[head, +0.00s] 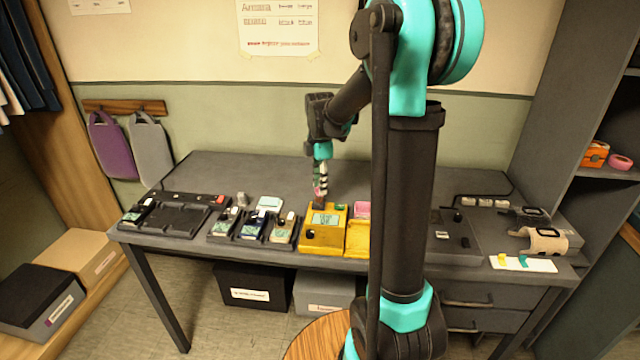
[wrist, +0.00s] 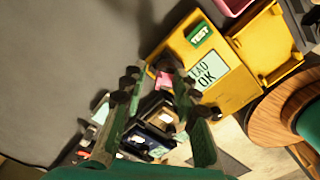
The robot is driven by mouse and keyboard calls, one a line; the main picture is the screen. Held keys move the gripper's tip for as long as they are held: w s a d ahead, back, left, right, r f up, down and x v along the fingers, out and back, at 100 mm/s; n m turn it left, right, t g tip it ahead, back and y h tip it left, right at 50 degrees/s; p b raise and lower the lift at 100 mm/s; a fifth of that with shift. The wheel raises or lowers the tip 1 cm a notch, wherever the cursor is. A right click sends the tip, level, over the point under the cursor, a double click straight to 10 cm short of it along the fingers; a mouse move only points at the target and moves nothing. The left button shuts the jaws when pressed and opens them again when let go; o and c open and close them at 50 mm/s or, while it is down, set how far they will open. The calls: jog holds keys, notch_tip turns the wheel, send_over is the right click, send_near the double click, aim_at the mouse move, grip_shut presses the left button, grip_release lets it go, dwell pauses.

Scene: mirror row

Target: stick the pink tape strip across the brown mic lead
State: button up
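My gripper (head: 320,187) is over the yellow tester (head: 318,240), pointing down. In the wrist view its two green fingers (wrist: 156,78) stand apart with a clear gap. A small pink piece (wrist: 163,80), apparently the pink tape strip, shows between the fingertips by the tester's edge. I cannot tell whether it touches a finger or lies on the lead. A short brown piece (head: 320,202), perhaps the brown mic lead's end, shows below the gripper at the tester; most of it is hidden.
Several small pedals (head: 253,228) stand left of the tester, beside a black board (head: 170,220). A pink item (head: 362,209) lies behind the yellow lid. A white card (head: 522,263) with yellow and teal strips lies at right.

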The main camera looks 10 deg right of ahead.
jog(key=shift+r, duration=0.1)
notch_tip(320, 180, up, 12)
dwell(0.5)
jog(key=shift+s+f, duration=0.1)
jog(key=shift+f, duration=0.35)
jog(key=c, duration=0.4)
jog(key=f, duration=0.1)
jog(key=s+f, duration=0.1)
jog(key=f, duration=0.1)
jog(key=shift+s+a+f, duration=0.1)
jog(key=shift+s+a, duration=0.15)
grip_shut()
jog(key=shift+f, duration=3.3)
jog(key=shift+f, duration=0.95)
jog(key=shift+r, duration=0.15)
jog(key=shift+r, duration=3.4)
